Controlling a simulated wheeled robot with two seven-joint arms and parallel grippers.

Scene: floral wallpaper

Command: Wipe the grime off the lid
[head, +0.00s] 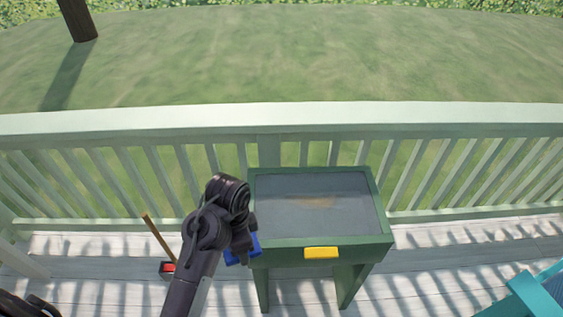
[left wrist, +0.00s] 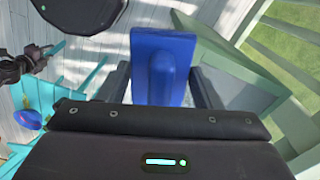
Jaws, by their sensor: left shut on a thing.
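A green box-like table (head: 320,251) stands on legs against the railing. Its lid (head: 285,217) is a grey panel in a green frame with a yellow handle (head: 321,253) at the front. A faint brown smear of grime (head: 312,202) lies near the lid's middle. My left gripper (head: 243,246) is shut on a blue block-like tool (head: 256,243) beside the table's left front corner. In the left wrist view the blue tool (left wrist: 163,60) sits between the fingers, with a raised ridge toward the camera. My right gripper cannot be made out.
A pale green railing (head: 420,115) runs behind the table. A red item (head: 167,269) and a wooden stick (head: 158,238) are left of my arm. Turquoise furniture (head: 530,295) stands at the lower right. Deck boards (head: 430,275) right of the table are clear.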

